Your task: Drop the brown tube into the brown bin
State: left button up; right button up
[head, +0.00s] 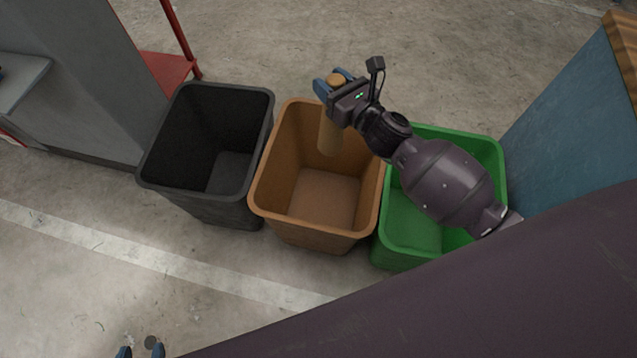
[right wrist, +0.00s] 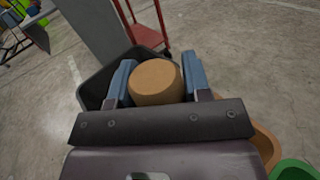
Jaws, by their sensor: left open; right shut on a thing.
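The brown tube (head: 330,132) is upright between the blue fingers of my right gripper (head: 333,83), which is shut on it. The tube hangs over the brown bin (head: 315,235), inside the outline of its opening near the far rim in the head view. Its exact height over the bin is hard to tell. In the right wrist view the tube's round top (right wrist: 157,78) shows between the two fingers, and part of the brown bin (right wrist: 264,145) shows at lower right. My left gripper (head: 140,352) is open and empty at the bottom edge, mostly cut off.
A black bin (head: 165,186) stands left of the brown bin, and a green bin (head: 497,158) stands right of it, partly under my right arm. A grey pillar (head: 85,80) and a red stand (head: 168,70) are at upper left. A blue panel (head: 575,130) is at right.

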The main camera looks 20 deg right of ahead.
pick_arm(q)
jog(key=f+b, duration=0.1)
jog(key=b, duration=0.1)
jog(key=t+b, duration=0.1)
jog(key=b, duration=0.1)
jog(key=f+b, duration=0.1)
jog(key=b, duration=0.1)
jog(key=shift+s+a+f+n+t, duration=0.3)
jog(key=shift+n, duration=0.1)
pick_arm(e)
notch_tip(320, 180, down, 11)
jog(key=shift+w+r, duration=0.2)
jog(key=shift+w, duration=0.2)
jog(key=shift+r, duration=0.1)
jog(key=o, duration=1.2)
pick_arm(q)
jog(key=shift+r, duration=0.1)
jog(key=shift+d+g+p, duration=0.15)
jog(key=shift+g+p, duration=0.25)
jog(key=shift+p, duration=0.4)
pick_arm(e)
jog(key=shift+v, duration=5.35)
